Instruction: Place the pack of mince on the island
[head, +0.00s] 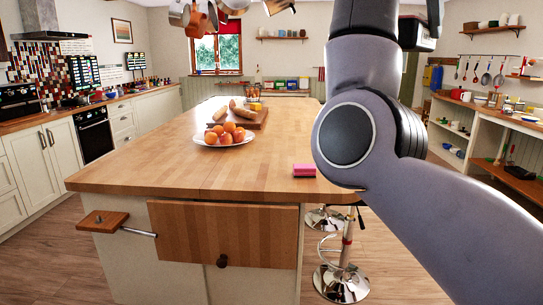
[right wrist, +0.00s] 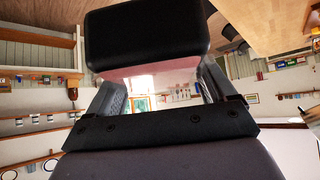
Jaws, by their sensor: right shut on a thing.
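My right gripper (right wrist: 160,88) is shut on the pack of mince (right wrist: 147,38). In the right wrist view the pack shows a black tray side and a pale pinkish face, with a finger on either side. In the head view my right arm rises large across the right of the picture, and I cannot make out its fingers there. The wooden-topped island (head: 150,172) stands ahead, its right part hidden behind my arm. My left gripper is not in view.
A plate of oranges (head: 225,135) and a board with bread (head: 245,117) stand on the island. A pink block (head: 304,170) lies near its front right. The front left top is clear. A stool (head: 341,284) stands at the right; pans (head: 200,15) hang above.

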